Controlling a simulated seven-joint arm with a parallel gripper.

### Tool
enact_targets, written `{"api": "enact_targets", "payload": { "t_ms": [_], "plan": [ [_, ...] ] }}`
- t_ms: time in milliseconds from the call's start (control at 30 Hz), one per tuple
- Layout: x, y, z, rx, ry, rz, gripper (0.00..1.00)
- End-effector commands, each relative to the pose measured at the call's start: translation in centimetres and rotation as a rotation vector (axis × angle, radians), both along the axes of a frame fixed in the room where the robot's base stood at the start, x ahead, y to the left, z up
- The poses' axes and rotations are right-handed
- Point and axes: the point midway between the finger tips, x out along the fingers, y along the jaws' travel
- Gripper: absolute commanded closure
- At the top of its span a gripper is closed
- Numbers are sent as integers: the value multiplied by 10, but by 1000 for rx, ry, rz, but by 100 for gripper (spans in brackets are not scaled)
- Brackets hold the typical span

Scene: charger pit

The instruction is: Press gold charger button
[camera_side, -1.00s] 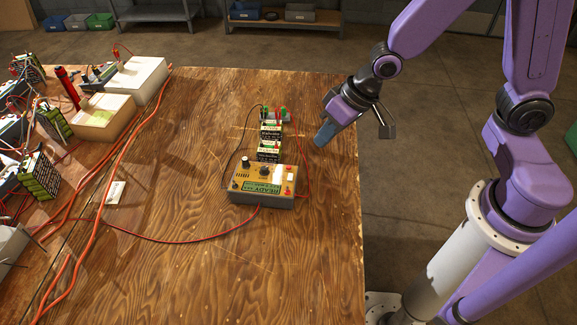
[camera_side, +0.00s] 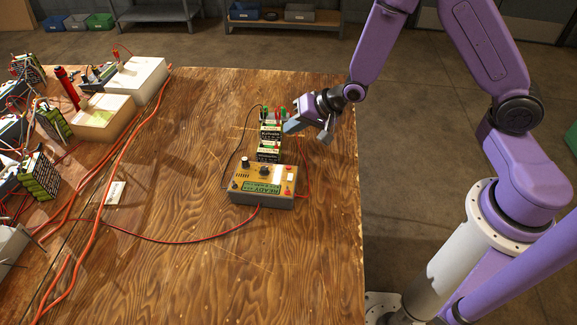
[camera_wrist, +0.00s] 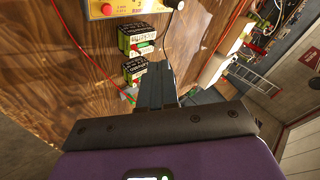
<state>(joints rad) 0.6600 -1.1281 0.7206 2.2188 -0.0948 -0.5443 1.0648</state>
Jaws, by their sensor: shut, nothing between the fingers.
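The gold charger (camera_side: 248,176) sits on the wooden table in the side view, with a grey body, dark knobs, a green READY display, a white switch and red parts at its right end. Part of its gold face (camera_wrist: 101,10) shows at the top of the wrist view. Which part is the button I cannot tell for certain. My gripper (camera_side: 287,128) is shut and empty, pointing left beside the batteries behind the charger, apart from the charger. In the wrist view its fingers (camera_wrist: 155,85) are together next to the batteries.
Two dark battery packs (camera_side: 268,152) with green and white labels stand behind the charger, linked by red and black wires. Battery packs, boxes and orange cables (camera_side: 112,170) fill the table's left side.

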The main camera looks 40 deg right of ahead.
Motion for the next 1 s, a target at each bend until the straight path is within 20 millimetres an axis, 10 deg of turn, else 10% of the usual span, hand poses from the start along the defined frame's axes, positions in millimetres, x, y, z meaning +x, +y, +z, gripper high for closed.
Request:
{"api": "enact_targets", "payload": {
  "t_ms": [1000],
  "plan": [
    [-11, 11, -85, -2, 1, 1, 100]
  ]
}}
